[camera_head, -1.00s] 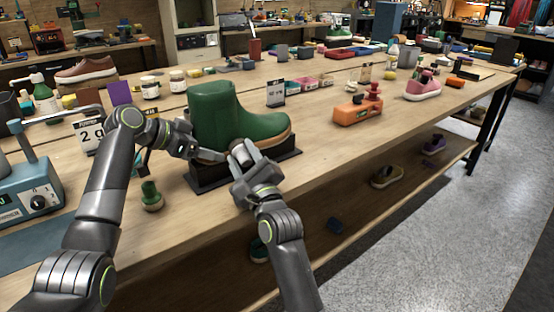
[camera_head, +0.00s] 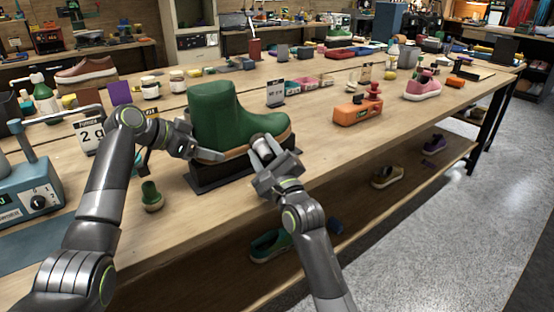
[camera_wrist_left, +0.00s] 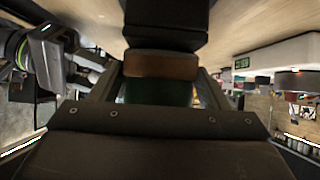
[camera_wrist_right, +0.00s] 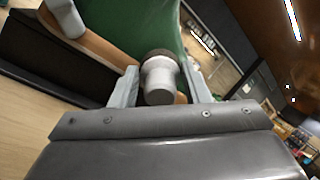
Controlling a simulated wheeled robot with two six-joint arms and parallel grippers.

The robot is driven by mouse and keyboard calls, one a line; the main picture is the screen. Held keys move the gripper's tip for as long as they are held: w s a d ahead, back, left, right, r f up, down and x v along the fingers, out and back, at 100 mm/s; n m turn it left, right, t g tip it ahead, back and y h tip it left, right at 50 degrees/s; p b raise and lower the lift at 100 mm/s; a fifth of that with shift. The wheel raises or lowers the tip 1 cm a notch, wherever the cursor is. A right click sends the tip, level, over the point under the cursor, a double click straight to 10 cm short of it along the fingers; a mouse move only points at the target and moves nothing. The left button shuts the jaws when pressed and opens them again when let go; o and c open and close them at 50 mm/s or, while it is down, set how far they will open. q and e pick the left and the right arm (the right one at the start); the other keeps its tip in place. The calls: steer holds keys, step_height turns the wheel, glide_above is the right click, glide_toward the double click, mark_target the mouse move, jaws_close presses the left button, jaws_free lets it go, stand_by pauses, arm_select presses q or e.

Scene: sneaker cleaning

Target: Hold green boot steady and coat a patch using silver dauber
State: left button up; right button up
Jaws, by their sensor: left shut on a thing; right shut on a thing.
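The green boot (camera_head: 218,118) with a tan sole stands upright on a black stand (camera_head: 212,180), toe to the right. My left gripper (camera_head: 222,157) is shut on the boot's heel end; in the left wrist view the boot's green heel (camera_wrist_left: 160,92) and tan sole (camera_wrist_left: 160,64) lie between its fingers. My right gripper (camera_head: 266,152) is shut on the silver dauber (camera_head: 264,146), at the boot's front side. In the right wrist view the dauber (camera_wrist_right: 158,82) points its dark tip at the green boot (camera_wrist_right: 135,30); the tip appears against or very near it.
A small green-topped object (camera_head: 151,196) stands left of the stand. A sign (camera_head: 275,93) stands behind the toe. The table's front right is clear.

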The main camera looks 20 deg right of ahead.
steer(key=shift+w+d, duration=0.15)
steer(key=shift+d, duration=0.45)
steer(key=shift+w+d, duration=0.15)
steer(key=shift+d, duration=0.4)
steer(key=shift+w+d, duration=0.25)
steer(key=shift+d, duration=0.7)
steer(key=shift+w+d, duration=0.25)
steer(key=shift+d, duration=0.65)
steer(key=shift+w, duration=0.1)
steer(key=shift+w+d, duration=0.3)
steer(key=shift+d, duration=0.6)
steer(key=shift+w+d, duration=0.3)
steer(key=shift+d, duration=0.6)
steer(key=shift+w+a, duration=0.15)
steer(key=shift+w, duration=0.25)
